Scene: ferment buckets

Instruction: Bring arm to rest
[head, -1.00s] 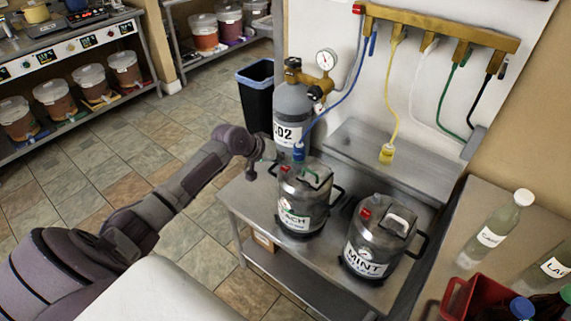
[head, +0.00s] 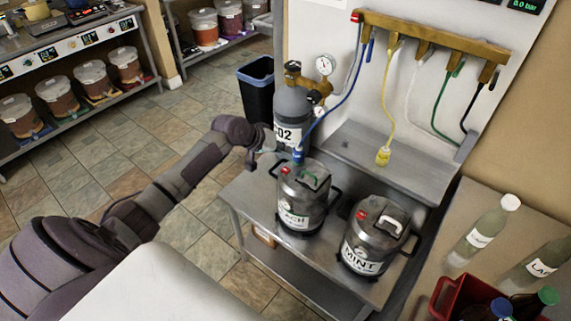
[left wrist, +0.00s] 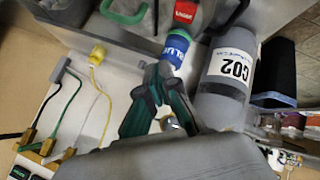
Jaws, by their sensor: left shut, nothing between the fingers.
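My left arm reaches in from the left in the head view. Its gripper (head: 251,158) is beside the upper left of the peach keg (head: 302,205), in front of the CO2 cylinder (head: 291,115). In the left wrist view the dark green fingers (left wrist: 157,75) are together with nothing between them. The blue connector (left wrist: 177,50) lies just beyond the fingers in that view. In the head view this blue connector (head: 298,155) is at the keg's top, on the blue hose. My right gripper is not in view.
A mint keg (head: 372,240) stands right of the peach keg on the steel bench (head: 330,265). A yellow connector (head: 383,156) hangs from the brass manifold (head: 435,35). Bottles and a red crate (head: 448,292) are at right. Floor left of the bench is clear.

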